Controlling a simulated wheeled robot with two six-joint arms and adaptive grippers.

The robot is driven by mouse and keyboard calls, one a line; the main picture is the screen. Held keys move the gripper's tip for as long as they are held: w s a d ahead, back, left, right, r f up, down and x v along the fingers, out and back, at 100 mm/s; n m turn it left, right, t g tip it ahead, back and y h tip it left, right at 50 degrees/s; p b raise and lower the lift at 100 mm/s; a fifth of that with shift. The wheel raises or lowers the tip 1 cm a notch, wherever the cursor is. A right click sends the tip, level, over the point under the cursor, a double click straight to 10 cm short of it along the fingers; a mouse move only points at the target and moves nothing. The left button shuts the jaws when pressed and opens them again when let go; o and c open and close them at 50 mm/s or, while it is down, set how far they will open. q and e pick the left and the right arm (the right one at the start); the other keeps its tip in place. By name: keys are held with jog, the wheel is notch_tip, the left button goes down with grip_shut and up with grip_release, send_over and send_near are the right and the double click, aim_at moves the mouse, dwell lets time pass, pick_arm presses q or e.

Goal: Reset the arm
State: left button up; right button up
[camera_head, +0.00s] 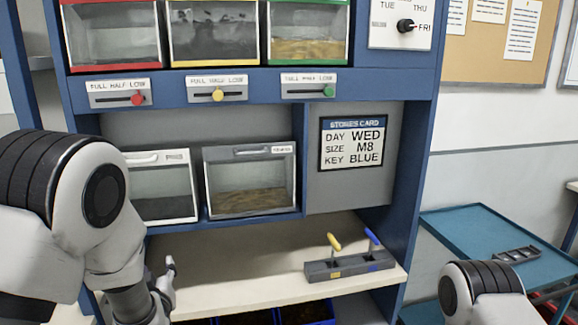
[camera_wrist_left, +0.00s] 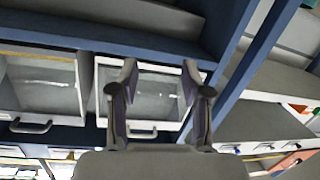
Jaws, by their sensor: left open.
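My left arm (camera_head: 65,195) comes in from the left of the head view. Its gripper (camera_head: 168,268) is low at the left, over the pale worktop, and mostly hidden by its own wrist. In the left wrist view the gripper (camera_wrist_left: 159,75) is open with nothing between its fingers. A clear-fronted bin (camera_wrist_left: 140,92) shows behind the fingers, apart from them as far as I can tell. My right arm (camera_head: 482,290) shows at the lower right of the head view, and its gripper is outside the picture.
The blue cabinet holds a white-framed bin (camera_head: 162,190) and a grey-framed bin (camera_head: 250,182). A grey block (camera_head: 350,267) with yellow and blue keys stands on the worktop (camera_head: 225,270). A stores card (camera_head: 352,143) reads WED, M8, BLUE. A blue cart (camera_head: 470,235) stands at right.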

pick_arm(q)
jog(key=s+f+m+g+h+b, duration=0.1)
jog(key=s+f+g, duration=0.3)
jog(key=s+f, duration=0.7)
jog(key=s+f+m+g+h+b, duration=0.15)
jog(key=s+f+g, duration=0.25)
jog(key=f, duration=1.4)
jog(key=s+d+f+m+g+h, duration=0.1)
jog(key=s+d+f+g, duration=0.1)
jog(key=s, duration=0.9)
jog(key=s+d+f+m+g+h, duration=0.2)
jog(key=s+f+g, duration=0.3)
jog(key=s, duration=0.6)
notch_tip(320, 180, down, 2)
jog(key=shift+g+b, duration=0.3)
jog(key=shift+b, duration=0.05)
jog(key=shift+m, duration=0.25)
